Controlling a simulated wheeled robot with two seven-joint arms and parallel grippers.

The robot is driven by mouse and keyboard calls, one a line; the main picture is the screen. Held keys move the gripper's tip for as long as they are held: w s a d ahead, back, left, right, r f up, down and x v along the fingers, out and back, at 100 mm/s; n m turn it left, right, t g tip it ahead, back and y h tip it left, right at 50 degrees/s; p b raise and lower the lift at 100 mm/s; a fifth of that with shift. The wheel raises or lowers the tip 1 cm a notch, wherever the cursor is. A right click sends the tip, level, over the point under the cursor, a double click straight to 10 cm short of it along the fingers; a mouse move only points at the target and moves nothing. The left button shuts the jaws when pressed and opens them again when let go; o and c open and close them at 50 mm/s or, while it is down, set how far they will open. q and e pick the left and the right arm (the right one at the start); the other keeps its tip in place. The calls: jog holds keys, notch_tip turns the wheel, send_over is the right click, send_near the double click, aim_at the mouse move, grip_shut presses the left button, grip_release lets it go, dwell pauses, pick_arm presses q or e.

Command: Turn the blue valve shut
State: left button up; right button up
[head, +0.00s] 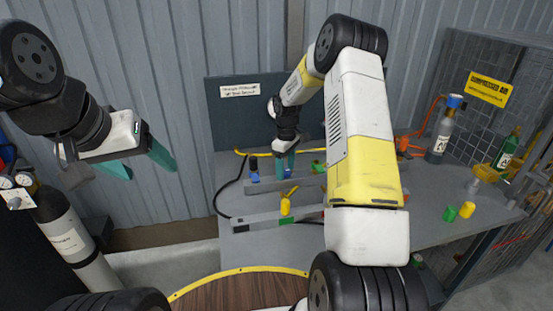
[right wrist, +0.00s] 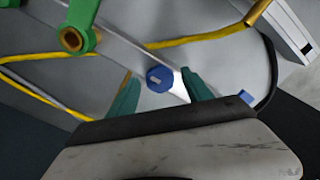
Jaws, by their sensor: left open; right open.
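A blue six-sided knob (right wrist: 159,79) with a pale mark on top shows in the right wrist view, between and just beyond my right fingertips. In the head view a blue part (head: 288,173) shows right under my right gripper (head: 285,163). My right gripper also shows in the right wrist view (right wrist: 158,73); its teal fingers are open on either side of the knob, and I cannot tell whether they touch it. My left gripper (head: 142,161) is open and empty in front of the corrugated wall, away from the bench.
A second blue part (head: 254,171) stands left of my right gripper. A yellow valve (head: 285,205) sits on the front rail, and a green part (head: 318,166) is to the right. Bottles stand on the bench's right (head: 440,135). A gas cylinder (head: 70,238) is at far left.

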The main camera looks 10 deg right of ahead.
grip_shut()
jog(key=shift+m, duration=0.3)
jog(key=m, duration=0.3)
jog(key=shift+m, duration=0.3)
jog(key=m, duration=0.4)
jog(key=shift+m, duration=0.3)
jog(key=m, duration=0.4)
jog(key=shift+m, duration=2.5)
